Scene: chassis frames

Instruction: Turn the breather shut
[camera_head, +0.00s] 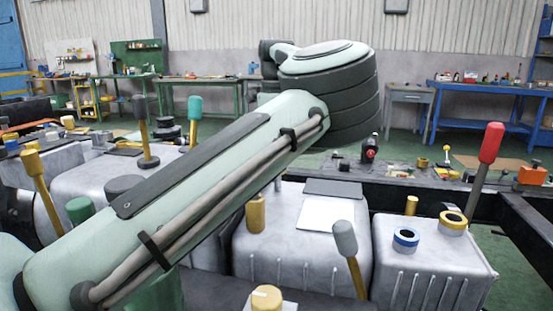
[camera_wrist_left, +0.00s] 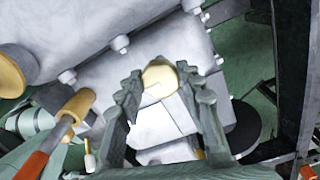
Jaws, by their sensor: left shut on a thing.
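In the left wrist view, a round pale-yellow cap (camera_wrist_left: 160,75), which looks like the breather, sits on a light grey metal housing (camera_wrist_left: 110,75). My left gripper (camera_wrist_left: 161,82) has its two dark jagged fingers on either side of the cap, shut on it. The cap's lower part and the exact contact are hard to make out. In the head view my left arm crosses from lower left to upper middle and its gripper is not visible. I cannot tell which yellow part there is the held cap. My right gripper is in neither view.
A tan-knobbed lever (camera_wrist_left: 76,106) is left of the fingers. A black disc (camera_wrist_left: 247,125) lies to their right.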

